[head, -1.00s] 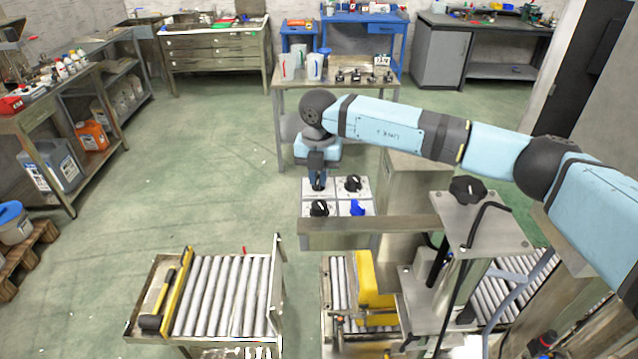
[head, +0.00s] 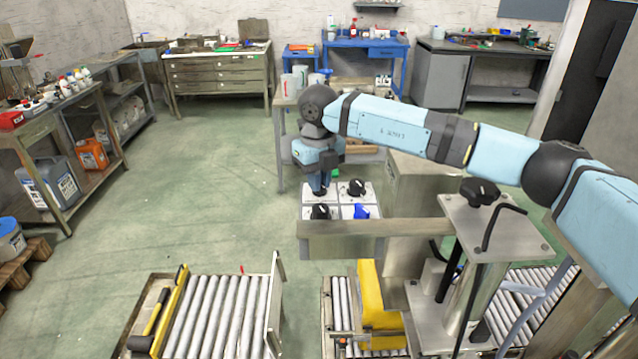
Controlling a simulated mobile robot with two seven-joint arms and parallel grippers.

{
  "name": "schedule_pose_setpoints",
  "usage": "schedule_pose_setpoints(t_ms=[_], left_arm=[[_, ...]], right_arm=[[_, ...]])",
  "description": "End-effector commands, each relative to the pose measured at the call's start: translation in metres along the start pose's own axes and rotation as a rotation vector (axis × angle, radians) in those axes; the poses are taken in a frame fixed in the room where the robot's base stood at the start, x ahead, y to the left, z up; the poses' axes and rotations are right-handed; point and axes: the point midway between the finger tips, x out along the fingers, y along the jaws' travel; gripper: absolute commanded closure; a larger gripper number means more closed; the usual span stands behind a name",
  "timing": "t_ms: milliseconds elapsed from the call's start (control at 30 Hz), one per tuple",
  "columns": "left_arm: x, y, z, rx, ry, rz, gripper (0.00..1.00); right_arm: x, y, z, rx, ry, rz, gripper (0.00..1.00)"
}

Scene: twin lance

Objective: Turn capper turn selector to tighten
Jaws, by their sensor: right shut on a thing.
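The selector panel (head: 335,213) is a pale plate with several knobs on a machine beyond a metal beam. A black knob (head: 356,187) sits at its back right, another black knob (head: 320,211) at its front left and a blue knob (head: 361,211) at its front right. My right gripper (head: 320,191) points down at the back left of the panel, shut on the dark selector knob there. The fingers and wrist mostly hide that knob, so its pointer cannot be read. Labels are too small to read. My left gripper is out of view.
A metal beam (head: 385,227) runs in front of the panel. The capper column with a black handwheel (head: 479,192) stands at the right. Roller conveyors (head: 222,315) and a yellow block (head: 378,300) lie nearer. Open green floor is at the left.

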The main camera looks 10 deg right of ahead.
Motion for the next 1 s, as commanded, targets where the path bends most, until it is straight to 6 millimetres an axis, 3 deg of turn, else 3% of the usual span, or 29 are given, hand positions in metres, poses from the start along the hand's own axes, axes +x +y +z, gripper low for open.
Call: schedule_pose_setpoints(t_ms=[533,567,633,1000], left_arm=[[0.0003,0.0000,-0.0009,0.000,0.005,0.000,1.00],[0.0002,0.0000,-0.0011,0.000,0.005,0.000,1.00],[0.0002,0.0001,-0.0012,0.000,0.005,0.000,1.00],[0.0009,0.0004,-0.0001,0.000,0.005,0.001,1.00]], right_arm=[[-0.0013,0.0000,0.0005,-0.024,-0.002,0.000,1.00],[-0.0013,0.0000,0.0005,-0.024,-0.002,0.000,0.81],[-0.0012,0.0000,0.0004,-0.024,-0.002,0.000,0.65],[-0.0052,0.0002,0.0004,-0.023,-0.002,0.000,0.63]])
